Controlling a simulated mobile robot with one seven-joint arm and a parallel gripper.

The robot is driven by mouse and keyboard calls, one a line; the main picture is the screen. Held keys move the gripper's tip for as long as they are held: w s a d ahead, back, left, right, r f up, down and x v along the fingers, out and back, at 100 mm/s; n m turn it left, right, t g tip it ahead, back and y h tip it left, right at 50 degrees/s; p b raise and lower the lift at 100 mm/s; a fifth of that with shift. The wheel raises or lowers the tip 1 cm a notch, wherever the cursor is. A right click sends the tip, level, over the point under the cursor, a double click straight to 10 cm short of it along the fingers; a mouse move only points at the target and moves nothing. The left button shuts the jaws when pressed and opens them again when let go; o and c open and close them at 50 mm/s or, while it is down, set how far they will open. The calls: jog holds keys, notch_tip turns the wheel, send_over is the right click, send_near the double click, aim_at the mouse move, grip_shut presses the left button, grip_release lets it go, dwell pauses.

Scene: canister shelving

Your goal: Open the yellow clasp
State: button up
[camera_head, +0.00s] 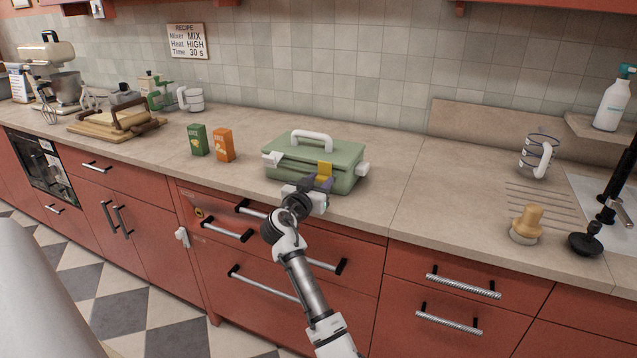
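A green box (345,158) with a white carry handle (312,140) stands near the front edge of the counter. The yellow clasp (325,170) is on its front face, and its lower part is hidden by my gripper. White clasps or side handles stick out at the left and right of the box. My gripper (320,183) is right in front of the box, its dark fingers at the lower part of the yellow clasp. Whether the fingers touch or hold the clasp is too small to tell. The lid looks closed.
A green carton (198,140) and an orange carton (224,145) stand left of the box. The counter (420,190) right of the box is clear. Drawer handles (228,232) project below the counter.

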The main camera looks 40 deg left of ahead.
aim_at(317, 161)
jog(key=shift+c, duration=0.8)
jog(key=r+g+p, duration=0.1)
jog(key=p, duration=0.1)
jog(key=r+g+p, duration=0.1)
jog(key=p, duration=0.2)
jog(key=shift+s+h, duration=0.3)
jog(key=shift+s, duration=0.1)
jog(key=g+p, duration=0.1)
jog(key=r+g+p, duration=0.1)
jog(key=g+h+p, duration=0.1)
jog(key=g+p, duration=0.1)
jog(key=shift+s+d+r, duration=0.1)
jog(key=shift+s+r, duration=0.05)
jog(key=shift+s, duration=0.15)
jog(key=shift+w+r+g+h, duration=0.1)
jog(key=shift+r+g+h, duration=0.35)
jog(key=shift+g, duration=0.9)
jog(key=shift+w+r+g+h, duration=0.15)
jog(key=shift+r+g, duration=0.5)
jog(key=shift+g, duration=0.65)
jog(key=shift+w+r+g+h, duration=0.1)
jog(key=shift+r+g+h, duration=0.4)
jog(key=shift+g, duration=0.85)
jog(key=shift+r, duration=0.1)
jog(key=o, duration=1)
